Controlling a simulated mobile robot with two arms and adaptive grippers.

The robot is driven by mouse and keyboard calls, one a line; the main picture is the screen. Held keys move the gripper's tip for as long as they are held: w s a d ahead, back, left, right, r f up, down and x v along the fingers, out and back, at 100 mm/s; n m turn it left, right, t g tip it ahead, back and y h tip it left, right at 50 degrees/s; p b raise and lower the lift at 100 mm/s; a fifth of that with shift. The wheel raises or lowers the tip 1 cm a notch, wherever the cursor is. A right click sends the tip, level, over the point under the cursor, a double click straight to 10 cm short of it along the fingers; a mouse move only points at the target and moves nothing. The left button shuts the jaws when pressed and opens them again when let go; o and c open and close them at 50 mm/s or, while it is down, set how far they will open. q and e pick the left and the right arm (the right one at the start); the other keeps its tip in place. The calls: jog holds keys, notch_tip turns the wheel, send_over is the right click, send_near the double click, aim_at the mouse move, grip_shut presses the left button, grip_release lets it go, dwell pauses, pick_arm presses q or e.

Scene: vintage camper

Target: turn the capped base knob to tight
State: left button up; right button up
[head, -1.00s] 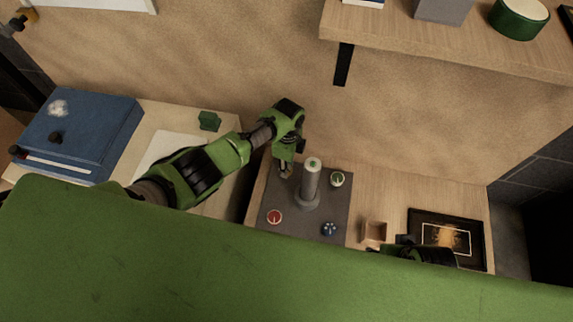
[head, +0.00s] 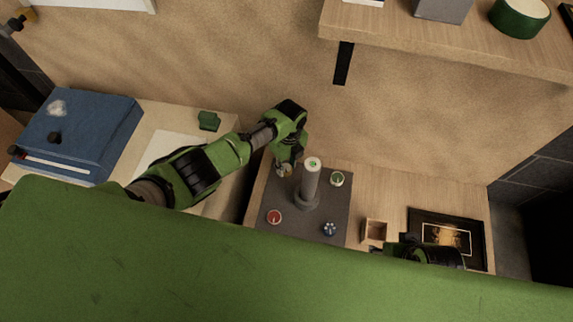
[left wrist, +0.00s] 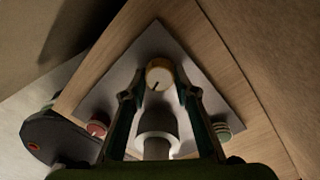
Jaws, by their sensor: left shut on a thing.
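A knob with a yellow rim and pale face (left wrist: 158,74) sits near one corner of the grey panel (left wrist: 155,40) in the left wrist view; a dark pointer mark shows on its face. My left gripper (left wrist: 157,88) is shut on this knob, one finger on each side. In the head view my left gripper (head: 287,168) is at the back left of the dark panel (head: 268,191) and mostly covers the knob. A grey column (head: 310,185) with a green-marked top stands beside it. My right gripper (head: 400,246) is partly hidden, its fingers unclear.
The panel also bears a red knob (head: 274,216), a green knob (head: 337,179) and a blue knob (head: 329,229). A small open wooden box (head: 376,231) and a dark framed picture (head: 447,238) lie to the right. A shelf (head: 440,42) overhangs at upper right.

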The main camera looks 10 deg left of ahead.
aim_at(288, 167)
dwell(0.3)
pick_arm(q)
jog(key=o, duration=1.1)
jog(key=r, duration=1.2)
jog(key=shift+w+d, duration=0.2)
jog(key=shift+f, duration=0.1)
